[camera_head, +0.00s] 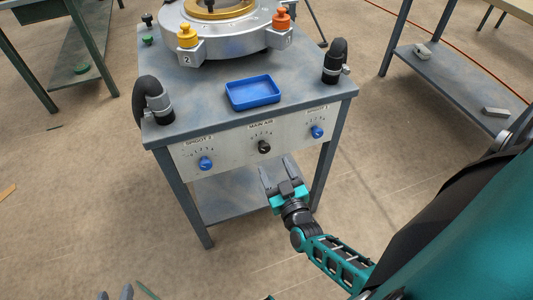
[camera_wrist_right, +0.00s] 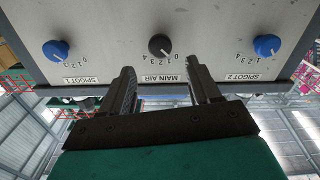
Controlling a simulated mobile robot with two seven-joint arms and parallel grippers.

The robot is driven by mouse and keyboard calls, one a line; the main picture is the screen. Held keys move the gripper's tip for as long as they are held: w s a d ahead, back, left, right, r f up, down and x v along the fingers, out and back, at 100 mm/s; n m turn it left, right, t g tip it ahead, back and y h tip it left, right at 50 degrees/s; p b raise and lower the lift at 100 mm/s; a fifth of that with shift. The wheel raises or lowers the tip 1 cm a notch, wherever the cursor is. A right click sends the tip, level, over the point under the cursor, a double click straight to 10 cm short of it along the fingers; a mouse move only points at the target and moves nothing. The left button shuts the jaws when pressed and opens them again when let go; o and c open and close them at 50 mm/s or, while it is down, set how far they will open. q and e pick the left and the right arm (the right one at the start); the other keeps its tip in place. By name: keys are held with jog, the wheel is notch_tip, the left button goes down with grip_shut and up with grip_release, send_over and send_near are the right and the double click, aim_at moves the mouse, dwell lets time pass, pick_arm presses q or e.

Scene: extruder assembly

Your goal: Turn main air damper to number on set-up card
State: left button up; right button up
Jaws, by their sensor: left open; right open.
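The main air damper is a black knob (camera_head: 264,147) in the middle of the light front panel, under a MAIN AIR label. In the right wrist view, the knob (camera_wrist_right: 160,45) lies ahead between my fingertips, apart from them, with its number scale beside it. Its exact setting is too small to read surely. My right gripper (camera_head: 276,167) is open and empty, just in front of and below the knob. My left gripper (camera_head: 115,293) is open at the bottom edge, only its tips showing, far from the panel. I cannot make out a set-up card.
Blue spigot knobs (camera_head: 205,163) and (camera_head: 317,132) flank the black knob. A blue tray (camera_head: 252,93) and black hoses (camera_head: 335,60) are on the bench top (camera_head: 205,117). A round metal ring with coloured knobs stands behind. The floor in front is mostly clear.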

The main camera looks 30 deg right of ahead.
aim_at(265, 150)
jog(key=b+x, duration=0.1)
jog(key=x, duration=0.5)
jog(key=shift+w, duration=0.55)
pick_arm(q)
jog(key=shift+w+d+f, duration=0.1)
jog(key=shift+w+d, duration=0.2)
pick_arm(e)
jog(key=c, duration=1)
pick_arm(q)
jog(key=shift+s+f, duration=0.15)
pick_arm(e)
jog(key=shift+c, duration=0.2)
